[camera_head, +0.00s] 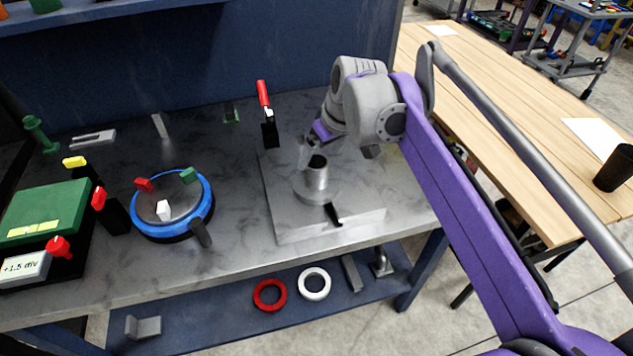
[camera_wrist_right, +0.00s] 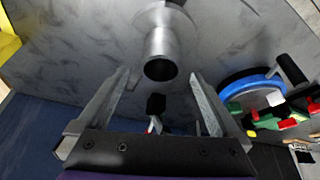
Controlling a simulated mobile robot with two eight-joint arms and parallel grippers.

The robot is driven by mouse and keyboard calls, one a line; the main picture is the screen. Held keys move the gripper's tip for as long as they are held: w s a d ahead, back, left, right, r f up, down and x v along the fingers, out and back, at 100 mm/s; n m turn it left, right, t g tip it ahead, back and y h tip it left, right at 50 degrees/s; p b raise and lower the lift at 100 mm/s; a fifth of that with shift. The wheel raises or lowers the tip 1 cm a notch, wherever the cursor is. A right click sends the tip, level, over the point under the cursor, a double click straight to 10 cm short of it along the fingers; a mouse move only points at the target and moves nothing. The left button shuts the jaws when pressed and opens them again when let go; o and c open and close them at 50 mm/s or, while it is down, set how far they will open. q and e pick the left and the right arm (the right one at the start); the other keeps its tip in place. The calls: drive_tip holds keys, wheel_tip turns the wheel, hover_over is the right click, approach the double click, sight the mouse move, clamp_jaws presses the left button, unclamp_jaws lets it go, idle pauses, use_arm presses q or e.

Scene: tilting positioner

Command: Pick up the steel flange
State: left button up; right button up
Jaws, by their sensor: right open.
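The steel flange (camera_head: 317,178) stands upright on a flat grey plate (camera_head: 355,222) on the bench, its round hub pointing up and its wider disc below. In the right wrist view the flange's hub (camera_wrist_right: 160,45) shows its dark bore facing the camera, just beyond the fingertips. My right gripper (camera_head: 308,152) is close above and beside the hub, partly hidden by its own wrist. In the wrist view its two fingers (camera_wrist_right: 159,78) are spread apart with nothing between them. My left gripper is not in view.
A red-handled clamp (camera_head: 264,95) stands behind the plate, and a black lever (camera_head: 333,214) lies at its front. A blue-rimmed turntable (camera_head: 205,208) and a green box (camera_head: 45,208) stand to the left. Red (camera_head: 269,294) and white (camera_head: 314,284) rings lie on the lower shelf.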

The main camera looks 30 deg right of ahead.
sight(316, 162)
drive_tip(key=x, duration=0.4)
drive_tip(key=shift+w+a+f, duration=0.1)
clamp_jaws()
idle(0.3)
